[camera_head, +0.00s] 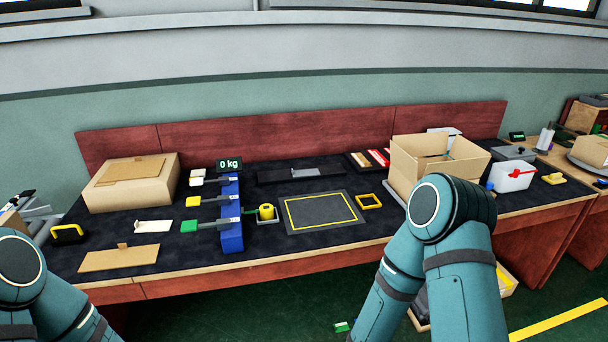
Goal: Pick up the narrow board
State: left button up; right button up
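I cannot tell for sure which thing is the narrow board. A long, thin dark strip (272,176) with a grey piece on it lies flat at the back middle of the table. A flat tan cardboard piece (120,259) with a small tab lies near the front left edge. Both lie apart from my arms. My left arm shows at the bottom left corner and my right arm at the lower right, both bent, with no gripper in view.
A closed carton (131,186) stands at the left, an open carton (450,163) at the right. A blue stand (231,215) holds several coloured tools. A yellow-outlined dark mat (321,211) lies in the middle. A white bin (512,178) is farther right. Dark table surface is clear around the tan piece.

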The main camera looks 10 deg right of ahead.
aim_at(124, 256)
jog(key=j+z, duration=0.2)
jog(key=z, duration=0.15)
jog(key=i+j+z, duration=0.1)
jog(key=j+z, duration=0.35)
jog(key=z, duration=0.3)
jog(key=j+z, duration=0.2)
jog(key=j, duration=0.25)
jog(key=k+j+z, duration=0.2)
jog(key=j, duration=0.75)
jog(key=k+j+z, duration=0.15)
jog(key=j, duration=0.3)
